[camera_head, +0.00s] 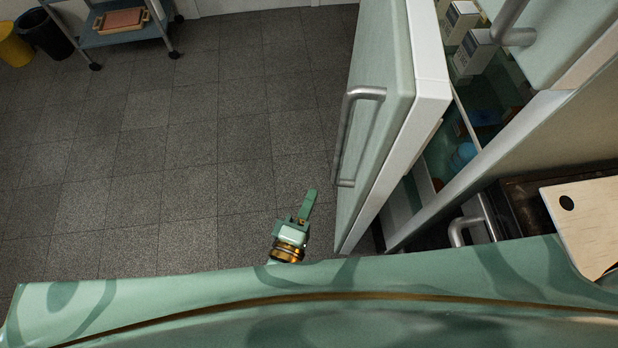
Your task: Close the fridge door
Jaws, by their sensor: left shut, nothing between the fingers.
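The fridge door (377,120) is pale green with a white edge and stands ajar, swung out from the fridge on its right. Its grey bar handle (342,140) is on the outer face, toward the left. Cartons and other items show on the shelves inside the open fridge (470,140). My left gripper (311,192) is shut and empty, just left of the door's lower near part and below the handle. A small gap shows between them in the picture, but I cannot tell the depth. My right gripper is not in view.
A second pale green door with a grey handle (514,36) is at the upper right. A wooden board (588,222) lies at the far right. A blue wheeled cart (120,38) and two bins stand at the upper left. The tiled floor (180,150) left of the door is clear.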

